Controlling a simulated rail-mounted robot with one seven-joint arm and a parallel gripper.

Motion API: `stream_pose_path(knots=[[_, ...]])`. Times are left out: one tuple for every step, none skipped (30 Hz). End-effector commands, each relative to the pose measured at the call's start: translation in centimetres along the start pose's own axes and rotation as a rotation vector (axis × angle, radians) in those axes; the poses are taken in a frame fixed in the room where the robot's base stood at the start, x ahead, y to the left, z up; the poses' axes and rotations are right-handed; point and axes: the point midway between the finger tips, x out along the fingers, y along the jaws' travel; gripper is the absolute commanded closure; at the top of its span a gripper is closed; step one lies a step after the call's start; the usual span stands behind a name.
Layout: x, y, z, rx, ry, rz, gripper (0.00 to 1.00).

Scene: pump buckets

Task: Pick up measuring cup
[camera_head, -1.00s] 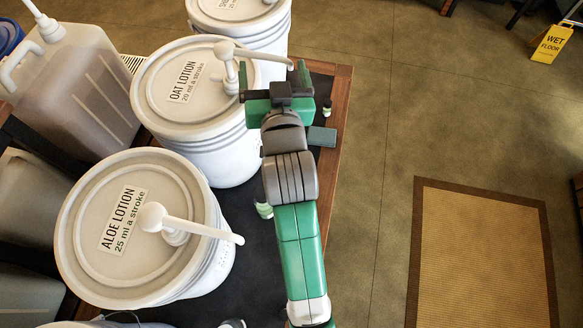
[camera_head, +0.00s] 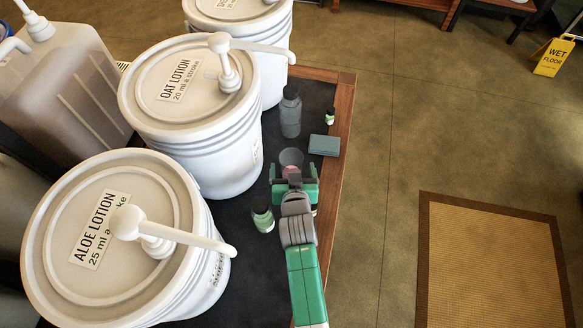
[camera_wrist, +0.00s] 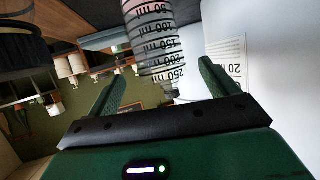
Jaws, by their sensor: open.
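The measuring cup (camera_head: 291,157) is a small, clear grey cup with some pink in it, standing on the dark table mat to the right of the oat lotion bucket. In the wrist view the cup (camera_wrist: 150,35) shows black ml marks up to 250 and reaches between the finger lines. My gripper (camera_head: 294,177) is green and open, at the near side of the cup, with its fingers to either side. In the wrist view the fingers (camera_wrist: 162,70) stand apart with a gap beside the cup. My gripper hides the cup's lower part in the head view.
The oat lotion bucket (camera_head: 190,120) and aloe lotion bucket (camera_head: 90,270) with white pumps stand left. A green-labelled bottle (camera_head: 263,217) is close left of my gripper. A grey bottle (camera_head: 290,113), teal block (camera_head: 324,145) and small bottle (camera_head: 330,117) are behind the cup.

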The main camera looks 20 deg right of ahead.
Motion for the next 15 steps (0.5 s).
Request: stream_pose_path(knots=[[1.1, -0.1, -0.2, 0.001, 0.002, 0.000, 0.14], [1.7, -0.1, -0.3, 0.001, 0.003, 0.000, 0.14], [2.4, -0.2, -0.3, 0.001, 0.003, 0.000, 0.14], [2.9, -0.2, -0.2, 0.002, 0.002, 0.000, 0.14], [3.3, -0.2, -0.2, 0.002, 0.002, 0.000, 0.14], [3.7, -0.1, -0.2, 0.002, 0.002, 0.000, 0.14], [3.9, -0.1, -0.3, 0.002, 0.002, 0.000, 0.14], [4.0, -0.1, -0.3, 0.002, 0.002, 0.000, 0.14], [4.1, -0.1, -0.3, 0.001, 0.002, 0.000, 0.14], [4.1, -0.1, -0.3, 0.001, 0.002, 0.000, 0.14], [4.1, -0.2, -0.4, 0.001, 0.002, -0.001, 0.14], [4.1, -0.2, -0.4, 0.001, 0.002, -0.001, 0.14], [4.1, -0.2, -0.4, 0.001, 0.002, -0.001, 0.14], [4.1, -0.2, -0.4, 0.001, 0.002, -0.001, 0.14], [4.1, -0.2, -0.4, 0.001, 0.002, -0.001, 0.20]])
